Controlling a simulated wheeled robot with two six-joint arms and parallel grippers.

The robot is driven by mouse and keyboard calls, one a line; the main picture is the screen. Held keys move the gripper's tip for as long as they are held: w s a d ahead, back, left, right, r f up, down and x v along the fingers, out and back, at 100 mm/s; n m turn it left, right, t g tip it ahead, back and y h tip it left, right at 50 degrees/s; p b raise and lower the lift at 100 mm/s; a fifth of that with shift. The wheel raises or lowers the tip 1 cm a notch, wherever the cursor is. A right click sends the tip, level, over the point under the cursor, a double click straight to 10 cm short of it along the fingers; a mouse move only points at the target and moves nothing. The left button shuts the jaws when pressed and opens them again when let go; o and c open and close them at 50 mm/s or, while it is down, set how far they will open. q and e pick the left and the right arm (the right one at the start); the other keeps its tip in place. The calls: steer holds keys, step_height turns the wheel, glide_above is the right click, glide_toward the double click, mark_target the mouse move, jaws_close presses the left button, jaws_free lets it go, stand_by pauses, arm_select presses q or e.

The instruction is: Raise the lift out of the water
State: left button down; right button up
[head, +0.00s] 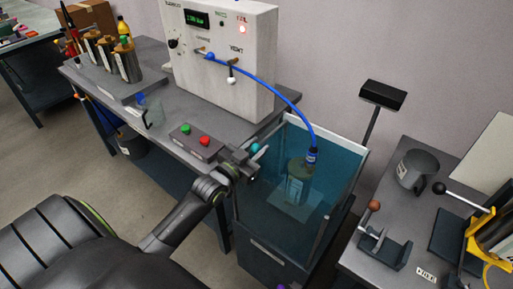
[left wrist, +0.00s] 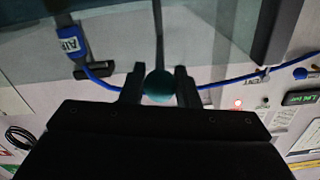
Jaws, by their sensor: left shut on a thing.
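My left gripper (head: 248,162) is at the near left rim of the water tank (head: 275,245). It is shut on a round teal knob (left wrist: 159,86), which shows between the fingers in the left wrist view. A thin dark rod runs from the knob in that view. In the head view the knob (head: 255,149) shows just past the fingers. Inside the tank a greenish cylinder (head: 296,170) stands on a pale plate (head: 291,206), both seen through blue-tinted water or glass. A blue hose connector (head: 312,155) sits above the cylinder. My right gripper is out of view.
A blue hose (head: 272,86) arches from the white control box (head: 220,60) to the connector. A button box (head: 196,142) with green and red buttons lies left of my gripper. A right-hand table (head: 370,262) holds a grey cup (head: 417,170) and a clamp (head: 383,245).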

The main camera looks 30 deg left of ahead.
arm_select(q)
step_height(320, 180, up, 22)
steer(key=p, duration=1.8)
steer(key=shift+f, duration=0.25)
steer(key=shift+w+d+r, duration=0.1)
steer(key=c, duration=1.4)
jaws_free()
steer(key=shift+o, duration=1.4)
steer(key=shift+f, duration=0.2)
steer(key=shift+s+f, duration=0.1)
steer(key=shift+s, duration=0.1)
